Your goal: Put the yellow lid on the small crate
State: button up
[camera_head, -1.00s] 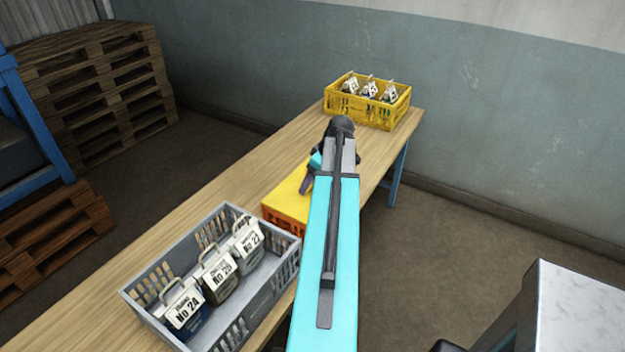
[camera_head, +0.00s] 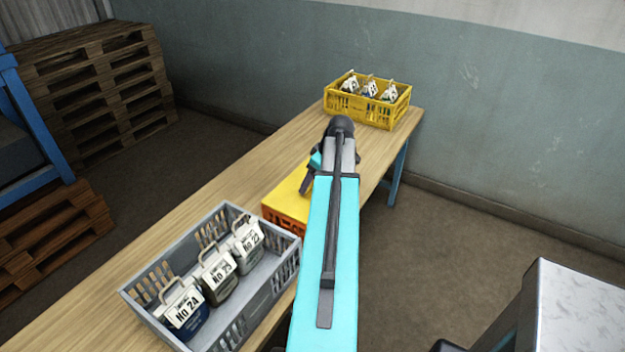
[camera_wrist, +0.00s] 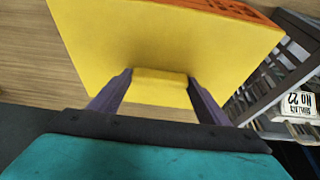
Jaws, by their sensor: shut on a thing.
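The yellow lid (camera_head: 288,194) is flat and lies over the small orange crate (camera_head: 284,219), in line with its top. I cannot tell whether it rests fully on the rim or is a little above it. In the wrist view the lid (camera_wrist: 120,40) fills the upper middle, and the orange crate wall (camera_wrist: 240,9) shows along its far edge. My gripper (camera_wrist: 160,82) is shut on the lid's raised yellow handle, with a dark finger on each side. In the head view my arm hides the lid's right part and most of the gripper.
The tabletop between is mostly clear.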

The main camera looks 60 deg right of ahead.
jog(key=o, duration=1.2)
jog(key=shift+o, duration=0.2)
jog(key=shift+r, duration=0.1)
jog(key=b+v, duration=0.3)
jog(key=v, duration=1)
jog(key=shift+r+b, duration=0.3)
jog(key=shift+s, duration=0.1)
